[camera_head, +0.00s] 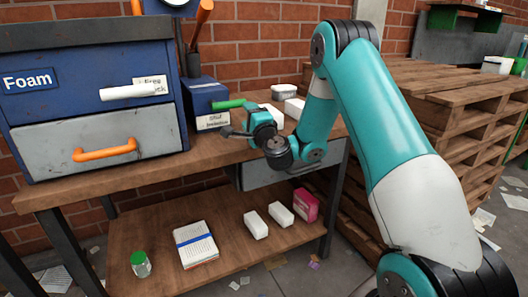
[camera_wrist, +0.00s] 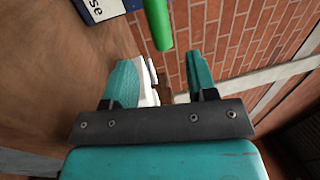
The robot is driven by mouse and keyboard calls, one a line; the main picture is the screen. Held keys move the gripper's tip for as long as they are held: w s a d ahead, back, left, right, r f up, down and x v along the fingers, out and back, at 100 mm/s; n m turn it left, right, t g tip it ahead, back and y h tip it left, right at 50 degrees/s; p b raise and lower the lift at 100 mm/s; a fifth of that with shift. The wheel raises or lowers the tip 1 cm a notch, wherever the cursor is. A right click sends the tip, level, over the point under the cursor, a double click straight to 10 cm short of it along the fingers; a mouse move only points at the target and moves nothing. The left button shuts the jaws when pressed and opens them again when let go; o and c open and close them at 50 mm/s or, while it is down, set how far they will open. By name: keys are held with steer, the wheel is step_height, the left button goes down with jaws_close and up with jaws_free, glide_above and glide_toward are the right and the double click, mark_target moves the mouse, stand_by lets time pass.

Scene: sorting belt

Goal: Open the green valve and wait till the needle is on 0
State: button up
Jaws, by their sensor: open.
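The green valve handle (camera_head: 228,104) is a green bar that sticks out from a small blue box (camera_head: 206,95) with a white label, on the workbench. My gripper (camera_head: 246,124) is just to the right of and below the green handle, and looks apart from it. In the wrist view the green handle (camera_wrist: 158,25) comes down from the top edge, ahead of the space between my two teal fingers (camera_wrist: 162,75). The fingers are spread and hold nothing. A gauge (camera_head: 172,3) is cut off by the top edge of the head view, so its needle is hidden.
A blue cabinet labelled Foam (camera_head: 80,85) with white and orange handles stands at the left. An orange lever (camera_head: 201,18) rises behind the blue box. White boxes (camera_head: 293,107) lie behind my gripper. Wooden pallets (camera_head: 440,85) are stacked at the right.

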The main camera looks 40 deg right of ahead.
steer(key=b+v, duration=0.9)
steer(key=shift+s+b, duration=0.25)
steer(key=shift+b, duration=0.1)
